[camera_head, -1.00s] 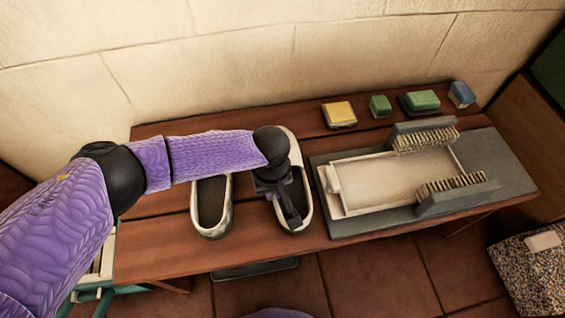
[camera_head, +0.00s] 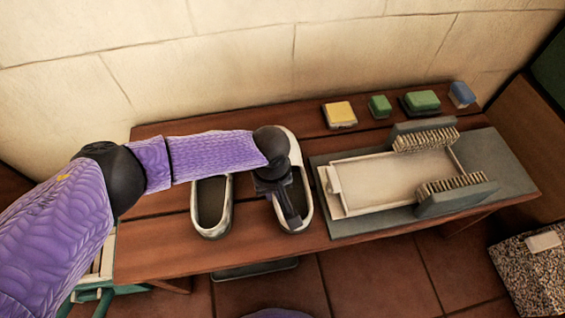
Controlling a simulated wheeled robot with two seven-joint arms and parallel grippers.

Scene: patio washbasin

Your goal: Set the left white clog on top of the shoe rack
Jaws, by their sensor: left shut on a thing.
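Two white clogs with dark insides lie side by side on the wooden table (camera_head: 165,258). The left white clog (camera_head: 224,222) lies free, its far end partly hidden behind my left arm. My left gripper (camera_head: 291,217) points down into the other clog, the right one (camera_head: 307,219), and is shut on it, seemingly at its near inner side. The gripper hides part of that clog's inside. I cannot make out a shoe rack for certain. My right gripper does not show.
A grey boot-scrubber tray (camera_head: 350,228) with two brushes stands right of the clogs. A yellow sponge (camera_head: 339,113), green blocks (camera_head: 421,100) and a blue block (camera_head: 461,94) line the back. A speckled block (camera_head: 540,275) stands at lower right.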

